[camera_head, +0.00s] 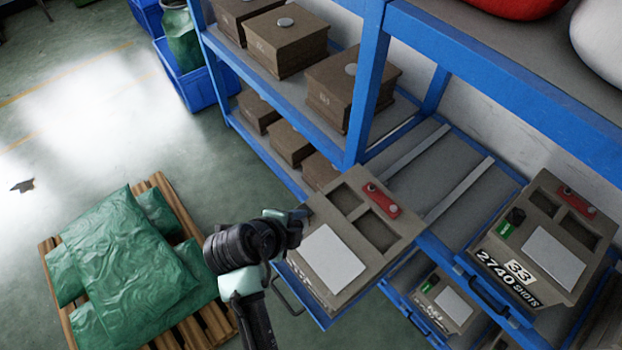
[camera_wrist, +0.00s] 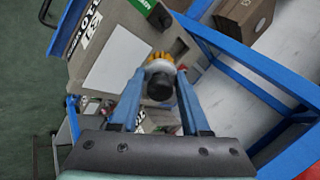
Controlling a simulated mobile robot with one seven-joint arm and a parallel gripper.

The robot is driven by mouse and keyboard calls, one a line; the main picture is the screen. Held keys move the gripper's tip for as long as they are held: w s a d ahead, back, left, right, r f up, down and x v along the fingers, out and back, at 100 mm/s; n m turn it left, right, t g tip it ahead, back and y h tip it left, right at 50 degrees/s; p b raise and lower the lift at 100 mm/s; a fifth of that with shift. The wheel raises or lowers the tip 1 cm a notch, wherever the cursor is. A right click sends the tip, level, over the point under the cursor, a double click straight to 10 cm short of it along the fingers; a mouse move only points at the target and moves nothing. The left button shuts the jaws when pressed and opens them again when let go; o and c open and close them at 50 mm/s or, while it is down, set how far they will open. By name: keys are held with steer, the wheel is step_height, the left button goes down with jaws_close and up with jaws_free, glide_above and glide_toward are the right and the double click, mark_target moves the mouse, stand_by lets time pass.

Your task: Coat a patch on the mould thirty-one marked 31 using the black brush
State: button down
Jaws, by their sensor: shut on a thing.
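The mould (camera_head: 395,245) is a grey-brown block on a pulled-out blue drawer, with a pale rectangular patch (camera_head: 328,258) and two dark recesses. In the wrist view, the mould's label (camera_wrist: 89,32) seems to read 31, beside the patch (camera_wrist: 118,58). My gripper (camera_head: 298,216) is over the mould's left edge in the head view. In the wrist view its blue fingers are shut on the black brush (camera_wrist: 159,85), seen end-on with yellow-orange bristles beyond. The brush appears over the mould beside the patch; I cannot tell whether it touches. My arm hides the brush in the head view.
Mould 33 (camera_head: 530,250), marked 2740 shots, sits on a drawer at the right. A smaller-looking mould (camera_head: 443,303) lies on a lower drawer. A blue rack post (camera_head: 367,85) and shelves with brown blocks stand behind. A pallet of green sacks (camera_head: 130,265) is at the left.

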steer(key=shift+w+d+r+m+p, duration=0.2)
steer(key=shift+w+r, duration=0.15)
steer(key=shift+r, duration=0.15)
steer(key=shift+w+d+r+m+p, duration=0.1)
steer(key=shift+w+r+p, duration=0.15)
steer(key=shift+r, duration=0.2)
steer(key=shift+s+a+f, duration=0.1)
steer(key=shift+f, duration=0.55)
steer(key=shift+f+b, duration=1.25)
steer(key=shift+f, duration=0.65)
